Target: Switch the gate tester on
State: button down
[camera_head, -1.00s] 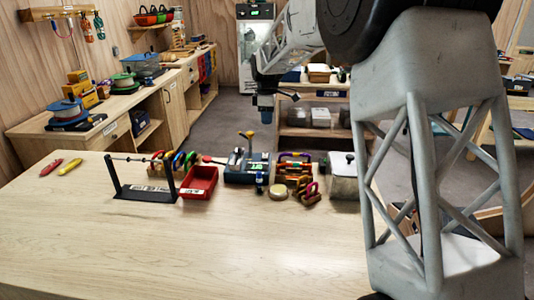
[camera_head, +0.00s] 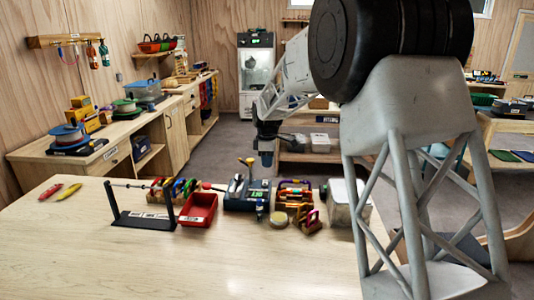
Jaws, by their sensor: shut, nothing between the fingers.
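A dark blue-grey device (camera_head: 236,201) with a green-lit panel and a yellow-topped lever (camera_head: 247,162) stands on the near wooden table. It looks like the gate tester, but its switch is too small to make out. My gripper (camera_head: 266,165) points down, shut and empty. In the picture it is just above the right part of the device, beside the lever and apart from the device's body. The gap in depth is hard to judge.
On the near table (camera_head: 120,255), a red tray (camera_head: 198,209), a black stand with a rod (camera_head: 145,219) and a rack of coloured carabiners are left of the device. A tan roll (camera_head: 278,219), more carabiners and a pale container (camera_head: 344,205) are right. The front is clear.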

aim_at(267, 183)
jog(key=shift+f, duration=3.9)
jog(key=shift+f, duration=0.2)
jog(key=shift+w+r, duration=0.1)
jog(key=shift+w, duration=0.05)
jog(key=shift+w+r, duration=0.3)
jog(key=shift+w, duration=0.2)
jog(key=shift+r, duration=0.15)
notch_tip(267, 183, up, 13)
jog(key=s, duration=0.2)
jog(key=shift+s+r, duration=0.2)
jog(key=shift+s, duration=0.1)
